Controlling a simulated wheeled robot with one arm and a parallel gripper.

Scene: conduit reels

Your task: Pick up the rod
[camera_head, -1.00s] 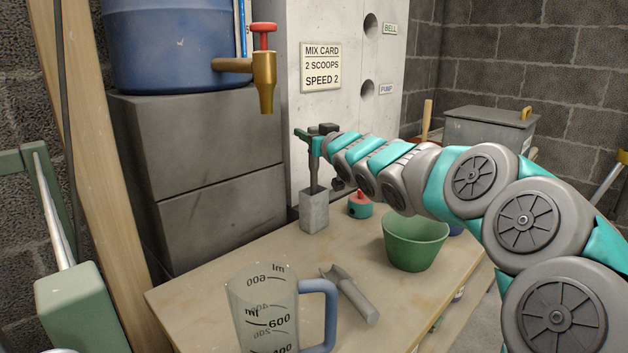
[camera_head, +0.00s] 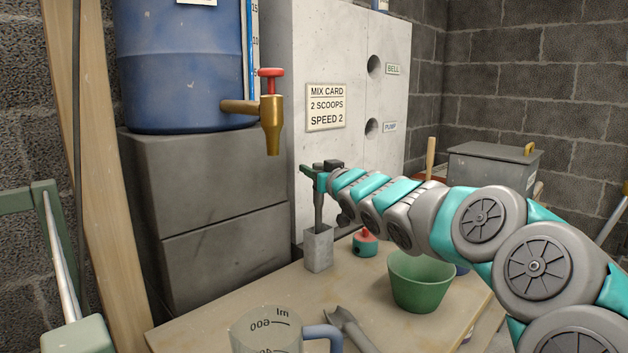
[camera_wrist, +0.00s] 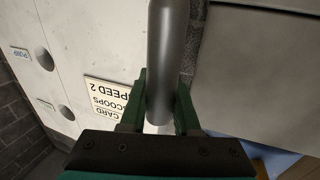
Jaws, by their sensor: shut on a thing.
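The rod (camera_head: 319,208) is grey and roughly upright in the head view. Its lower end meets the open top of a small grey square holder (camera_head: 318,252) on the bench; how deep it sits inside is hidden. My gripper (camera_head: 317,174) is shut on the upper part of the rod, reaching in from the right. In the wrist view the rod (camera_wrist: 168,45) runs between the two green fingers of my gripper (camera_wrist: 158,103), which press on it from both sides.
A red-and-teal object (camera_head: 365,243) and a green bowl (camera_head: 420,283) stand right of the holder. A measuring jug (camera_head: 266,330) and a scoop (camera_head: 350,328) are nearer. A brass tap (camera_head: 271,122) juts from a blue barrel (camera_head: 182,65) above left. A pale panel (camera_head: 330,60) rises behind.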

